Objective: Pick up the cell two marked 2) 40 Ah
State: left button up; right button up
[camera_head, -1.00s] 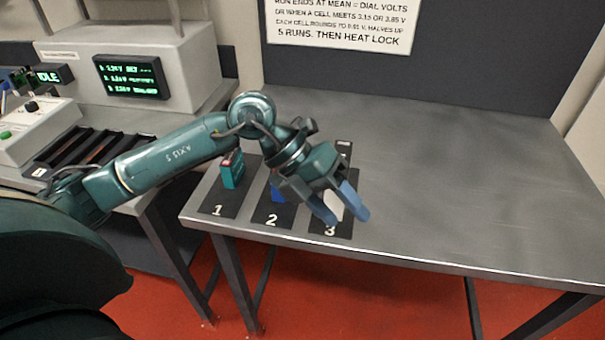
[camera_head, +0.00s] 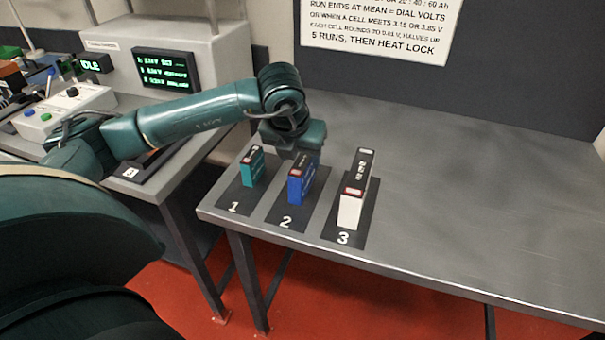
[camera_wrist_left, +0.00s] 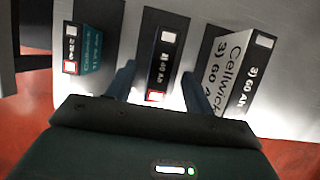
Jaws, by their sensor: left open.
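The blue cell (camera_head: 299,187) with a black top stands upright on the mat marked 2 in the head view, between the other two cells. Its black top (camera_wrist_left: 162,68) shows in the left wrist view, with small blurred print. My left gripper (camera_head: 303,155) is above and just behind the blue cell and points down. In the left wrist view my open left gripper (camera_wrist_left: 160,87) has one finger on each side of this cell's top, with gaps to both sides. Its fingertips are mostly hidden in the head view. My right gripper is not in view.
A teal cell (camera_head: 253,171) stands on mat 1 and a white cell (camera_head: 349,212) on mat 3, close on either side. The steel table (camera_head: 470,210) is clear to the right. A console with a green-text screen (camera_head: 166,68) stands at left.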

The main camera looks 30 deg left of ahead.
aim_at(301, 163)
pick_arm(q)
jog(key=x, duration=0.2)
jog(key=p+x, duration=0.1)
jog(key=x, duration=0.2)
jog(key=shift+s+d+f, duration=0.1)
jog(key=shift+s+f, duration=0.1)
jog(key=shift+c, duration=0.2)
grip_shut()
jog(key=shift+r, duration=0.1)
